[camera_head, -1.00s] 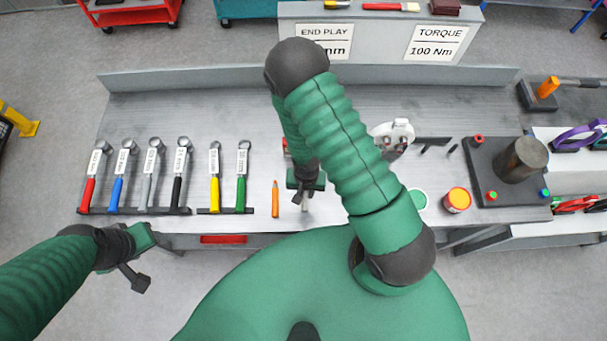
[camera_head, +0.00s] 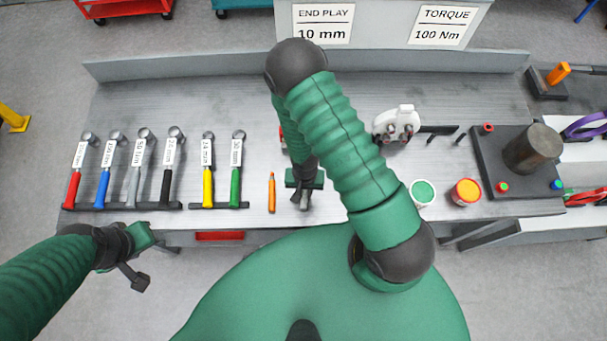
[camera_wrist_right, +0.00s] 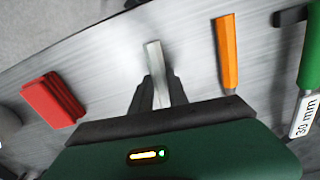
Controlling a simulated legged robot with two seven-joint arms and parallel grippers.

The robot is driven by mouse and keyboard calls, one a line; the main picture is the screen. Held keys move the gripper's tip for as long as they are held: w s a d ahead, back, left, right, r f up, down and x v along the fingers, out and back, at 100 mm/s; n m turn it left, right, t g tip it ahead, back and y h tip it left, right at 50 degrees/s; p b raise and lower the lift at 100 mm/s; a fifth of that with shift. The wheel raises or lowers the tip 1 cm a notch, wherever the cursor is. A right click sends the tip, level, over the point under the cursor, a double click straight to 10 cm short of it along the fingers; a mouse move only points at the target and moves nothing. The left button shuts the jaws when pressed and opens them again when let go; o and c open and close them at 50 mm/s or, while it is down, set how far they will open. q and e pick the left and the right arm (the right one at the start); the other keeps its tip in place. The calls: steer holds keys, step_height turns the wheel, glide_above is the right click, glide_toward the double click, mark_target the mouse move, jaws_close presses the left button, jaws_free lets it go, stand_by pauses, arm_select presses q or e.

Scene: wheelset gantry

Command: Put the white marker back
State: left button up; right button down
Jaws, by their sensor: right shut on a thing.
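The white marker (camera_wrist_right: 157,75) is a pale light-grey stick. In the right wrist view it stands between the two dark fingers of my right gripper (camera_wrist_right: 160,92), which is shut on it near the table. In the head view my right gripper (camera_head: 304,198) is near the table's front edge, right of the orange marker (camera_head: 271,192), and mostly hides the white marker. The orange marker also shows in the right wrist view (camera_wrist_right: 227,52), apart from my fingers. My left gripper (camera_head: 134,268) hangs in front of the table, away from the tools; its jaw opening is unclear.
Several labelled wrenches, among them a green one (camera_head: 236,187), lie in a row at left. A red block (camera_wrist_right: 53,99) is near my right gripper. A white-and-grey gauge (camera_head: 397,123), a green-topped can (camera_head: 422,192) and an orange-topped can (camera_head: 466,192) stand at right.

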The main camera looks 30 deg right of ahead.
steer(key=shift+d, duration=0.2)
arm_select(q)
steer(key=shift+d, duration=0.45)
arm_select(e)
steer(key=shift+d+f, duration=0.1)
steer(key=shift+f, duration=0.05)
arm_select(q)
steer(key=shift+f, duration=0.1)
arm_select(e)
steer(key=shift+s+f, duration=0.1)
steer(key=shift+a+f+b, duration=0.2)
steer(key=shift+a+b, duration=0.1)
steer(key=shift+b, duration=0.15)
steer(key=c, duration=1.4)
jaws_free()
steer(key=shift+o, duration=1.1)
arm_select(q)
steer(key=shift+a+f, duration=0.2)
arm_select(e)
steer(key=shift+d, duration=0.15)
